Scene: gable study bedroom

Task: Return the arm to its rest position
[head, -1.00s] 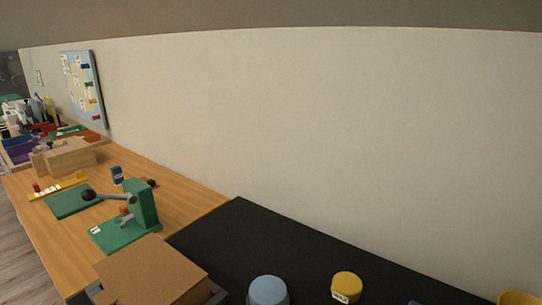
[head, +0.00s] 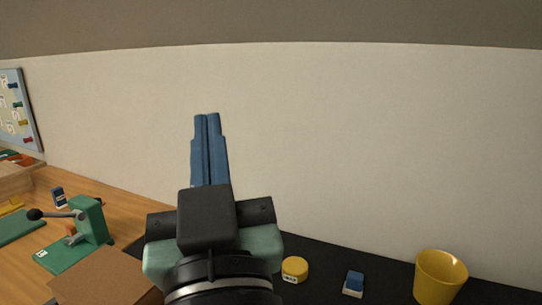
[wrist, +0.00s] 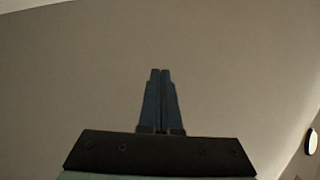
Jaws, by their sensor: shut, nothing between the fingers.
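My gripper (head: 207,116) stands up in the middle of the head view, in front of the pale wall, with its blue fingers pointing upward. The two fingers lie side by side, shut, with nothing between them. In the wrist view my gripper (wrist: 160,72) is also shut and empty, against a plain grey-brown surface. It touches nothing that I can see. The rest of my arm below the wrist is outside the head view.
A black surface holds a yellow-lidded jar (head: 295,269), a blue-and-white block (head: 353,284) and a yellow cup (head: 439,277). At left, a green lever press (head: 88,221) and a brown box (head: 105,279) stand by the wooden desk (head: 130,213). The space before the wall (head: 360,140) is clear.

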